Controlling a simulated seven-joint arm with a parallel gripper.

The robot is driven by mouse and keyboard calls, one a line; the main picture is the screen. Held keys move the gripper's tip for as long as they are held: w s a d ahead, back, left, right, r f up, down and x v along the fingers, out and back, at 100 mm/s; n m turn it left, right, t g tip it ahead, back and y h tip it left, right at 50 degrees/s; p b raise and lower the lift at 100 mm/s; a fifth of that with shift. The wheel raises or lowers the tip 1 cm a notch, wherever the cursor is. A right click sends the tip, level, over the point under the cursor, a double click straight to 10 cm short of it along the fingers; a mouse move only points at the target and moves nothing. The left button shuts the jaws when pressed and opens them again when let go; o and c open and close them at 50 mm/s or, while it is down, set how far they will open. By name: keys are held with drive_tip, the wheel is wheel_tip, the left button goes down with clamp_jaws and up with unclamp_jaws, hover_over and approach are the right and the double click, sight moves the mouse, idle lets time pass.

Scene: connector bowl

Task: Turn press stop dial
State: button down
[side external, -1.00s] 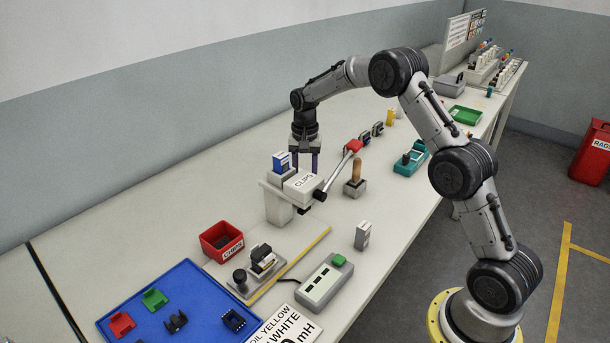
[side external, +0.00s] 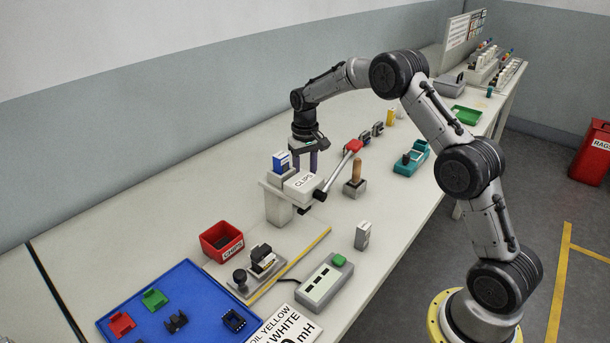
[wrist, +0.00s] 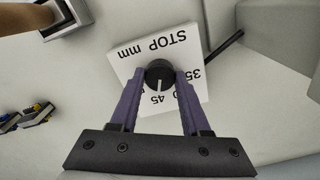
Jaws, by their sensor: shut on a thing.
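The stop dial (wrist: 159,71) is a round black knob with a white pointer line. It sits on a white plate (wrist: 146,50) printed "STOP mm" with numbers. The pointer faces the lower edge of the picture, near the 45. My gripper (wrist: 161,78) has its two purple fingers closed on opposite sides of the knob. In the side view my gripper (side external: 304,163) points down behind the press (side external: 279,206), whose top is labelled "CLIPS". The press hides the dial and fingertips there. Some plate numbers are covered by the fingers.
The press lever with a red knob (side external: 354,146) reaches out to the right of my gripper. A wooden-handled tool (side external: 356,171) stands in a block close by. A red bin (side external: 222,241) and blue tray (side external: 185,305) lie nearer the camera.

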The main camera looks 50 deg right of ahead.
drive_tip(key=shift+r, duration=0.1)
idle(0.3)
drive_tip(key=shift+c, duration=1.8)
unclamp_jaws()
wheel_tip(320, 180, up, 14)
